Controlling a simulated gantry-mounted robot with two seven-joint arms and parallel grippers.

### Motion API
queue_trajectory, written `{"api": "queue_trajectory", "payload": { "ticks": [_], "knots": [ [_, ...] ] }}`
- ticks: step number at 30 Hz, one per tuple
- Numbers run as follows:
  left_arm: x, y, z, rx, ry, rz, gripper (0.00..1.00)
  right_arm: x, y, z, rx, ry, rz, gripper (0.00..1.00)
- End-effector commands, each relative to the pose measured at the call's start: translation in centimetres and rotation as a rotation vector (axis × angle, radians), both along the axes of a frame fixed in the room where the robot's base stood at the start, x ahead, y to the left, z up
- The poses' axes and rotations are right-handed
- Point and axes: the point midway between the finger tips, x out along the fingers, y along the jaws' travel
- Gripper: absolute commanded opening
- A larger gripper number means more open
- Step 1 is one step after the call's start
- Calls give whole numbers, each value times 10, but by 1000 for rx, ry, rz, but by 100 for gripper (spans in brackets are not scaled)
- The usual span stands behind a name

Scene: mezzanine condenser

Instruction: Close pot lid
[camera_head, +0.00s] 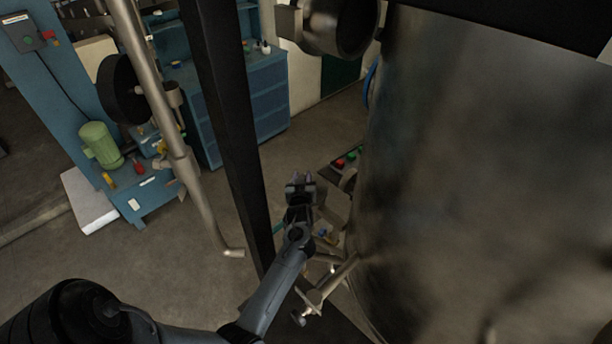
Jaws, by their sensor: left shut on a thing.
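The large metal pot (490,170), a tall dull-steel vessel, fills the right side of the head view. Its upper end runs out of the picture, and I cannot make out its lid. My left arm comes in from the lower left. My left gripper (301,182) is left of the pot's wall, above the floor in the picture. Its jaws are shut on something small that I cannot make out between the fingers. I cannot tell whether the gripper touches the pot. My right gripper is not in view.
A dark upright post (228,120) and a steel pipe (172,140) stand left of the gripper. Metal fittings (322,290) stick out low beside the pot. A blue cabinet (268,95) and a green motor (100,145) stand farther back. Open floor (150,250) lies at left.

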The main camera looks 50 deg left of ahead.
Motion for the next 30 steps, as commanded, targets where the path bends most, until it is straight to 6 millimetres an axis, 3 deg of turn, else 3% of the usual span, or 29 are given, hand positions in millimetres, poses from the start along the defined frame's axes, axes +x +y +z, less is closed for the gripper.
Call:
{"api": "queue_trajectory", "payload": {
  "ticks": [19,20,21,24,30],
  "knots": [
    [0,3,-8,-59,-5,-2,0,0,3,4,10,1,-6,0],
    [0,3,-8,-60,-5,-2,36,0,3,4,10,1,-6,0],
    [0,3,-8,-59,-5,-2,43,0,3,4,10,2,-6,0],
    [0,3,-7,-59,-6,0,58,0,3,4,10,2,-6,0],
    [0,4,-7,-57,-6,-1,59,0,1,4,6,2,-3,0]
  ]
}}
